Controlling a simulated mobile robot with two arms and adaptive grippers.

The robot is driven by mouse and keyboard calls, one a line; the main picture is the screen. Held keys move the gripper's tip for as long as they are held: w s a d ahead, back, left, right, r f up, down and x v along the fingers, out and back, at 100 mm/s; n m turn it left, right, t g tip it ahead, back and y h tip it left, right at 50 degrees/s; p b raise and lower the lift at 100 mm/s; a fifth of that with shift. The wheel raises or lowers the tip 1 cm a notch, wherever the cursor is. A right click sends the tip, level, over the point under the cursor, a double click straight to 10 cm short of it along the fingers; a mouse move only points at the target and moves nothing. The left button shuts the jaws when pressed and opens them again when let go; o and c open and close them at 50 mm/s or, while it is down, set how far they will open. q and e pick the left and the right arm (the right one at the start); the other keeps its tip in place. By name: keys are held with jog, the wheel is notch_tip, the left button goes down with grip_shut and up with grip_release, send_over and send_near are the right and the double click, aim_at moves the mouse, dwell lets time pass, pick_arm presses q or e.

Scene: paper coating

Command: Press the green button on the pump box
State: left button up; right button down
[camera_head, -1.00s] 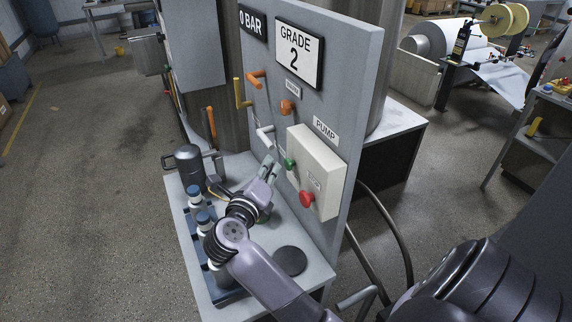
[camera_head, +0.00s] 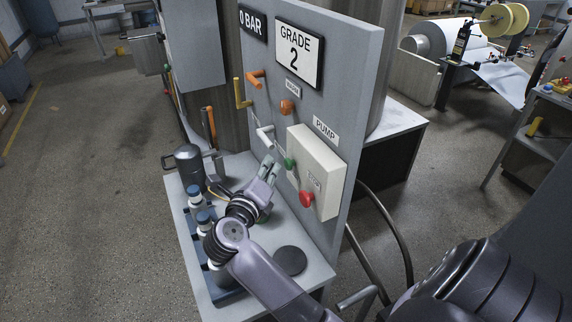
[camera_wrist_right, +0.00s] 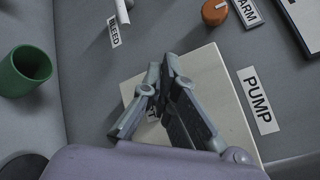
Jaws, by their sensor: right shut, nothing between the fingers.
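The pale pump box (camera_head: 318,170) is fixed to the grey panel under a PUMP label (camera_head: 325,130). Its green button (camera_head: 289,163) is at the upper left of the box face and a red button (camera_head: 306,199) is lower right. My right gripper (camera_head: 269,163) is shut and empty, with its fingertips just left of the green button; I cannot tell whether they touch. In the right wrist view the shut fingers (camera_wrist_right: 160,75) lie over the box (camera_wrist_right: 228,105) and hide the green button. My left gripper is not in view.
A white lever (camera_head: 265,136) and orange handles (camera_head: 256,78) stick out of the panel above. A green cup (camera_wrist_right: 25,70) shows in the wrist view.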

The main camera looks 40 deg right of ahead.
jog(key=shift+d, duration=0.1)
jog(key=shift+s+d, duration=0.1)
jog(key=shift+d, duration=0.2)
jog(key=shift+s+d+p, duration=0.15)
jog(key=shift+d+p, duration=0.2)
jog(key=shift+d, duration=0.2)
dwell(0.9)
jog(key=shift+a, duration=0.15)
jog(key=shift+w+a, duration=0.25)
jog(key=shift+a, duration=0.5)
jog(key=shift+a, duration=0.1)
jog(key=shift+w+a+b, duration=0.2)
jog(key=shift+a, duration=0.6)
jog(key=shift+w+a+b, duration=0.15)
jog(key=shift+a+b, duration=0.05)
jog(key=shift+a, duration=0.55)
jog(key=shift+w+a+b, duration=0.2)
jog(key=shift+a, duration=0.6)
